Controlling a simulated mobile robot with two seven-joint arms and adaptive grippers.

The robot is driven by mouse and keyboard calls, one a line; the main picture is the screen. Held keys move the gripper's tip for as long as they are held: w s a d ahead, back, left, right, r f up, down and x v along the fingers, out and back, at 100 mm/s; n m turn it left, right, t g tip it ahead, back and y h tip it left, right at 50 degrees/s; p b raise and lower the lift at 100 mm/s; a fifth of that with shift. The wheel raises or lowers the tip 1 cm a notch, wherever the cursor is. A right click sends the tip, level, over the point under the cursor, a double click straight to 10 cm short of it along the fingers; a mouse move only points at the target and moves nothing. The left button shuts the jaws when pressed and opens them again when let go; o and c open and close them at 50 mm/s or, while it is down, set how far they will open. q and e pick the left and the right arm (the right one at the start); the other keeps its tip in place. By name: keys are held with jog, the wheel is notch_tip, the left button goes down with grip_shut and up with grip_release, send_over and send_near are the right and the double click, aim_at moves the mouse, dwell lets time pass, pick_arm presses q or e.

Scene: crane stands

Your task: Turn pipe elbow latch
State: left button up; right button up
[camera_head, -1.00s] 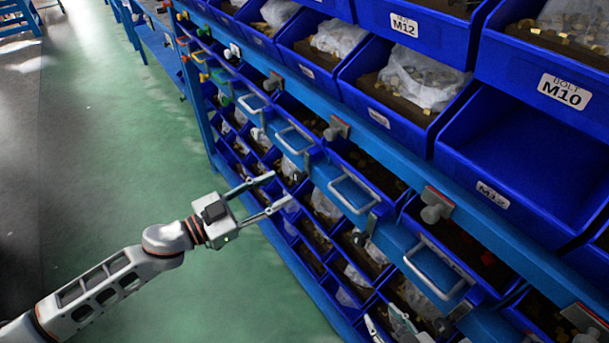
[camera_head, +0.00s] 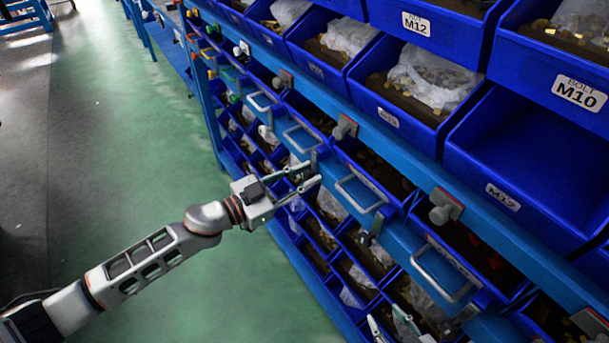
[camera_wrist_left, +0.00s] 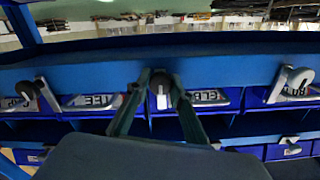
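Other latches stand on both sides in the left wrist view, one left (camera_wrist_left: 28,92) and one right (camera_wrist_left: 288,84). The drawers carry grey handles (camera_head: 358,193). Blue bolt bins (camera_head: 525,165) fill the rack above. The green floor (camera_head: 150,170) at left is free.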

pick_arm(q)
grip_shut()
jog(key=m+p, duration=0.1)
jog(key=m, duration=0.2)
jog(key=shift+m, duration=0.4)
jog(key=m, duration=0.4)
jog(key=shift+m+p, duration=0.3)
jog(key=m, duration=0.4)
jog(key=shift+s+d+f+m, duration=0.1)
jog(key=shift+f+m, duration=0.05)
jog(key=shift+m, duration=0.15)
jog(key=m+b, duration=0.1)
jog(key=m, duration=0.3)
jog(key=shift+m, duration=0.3)
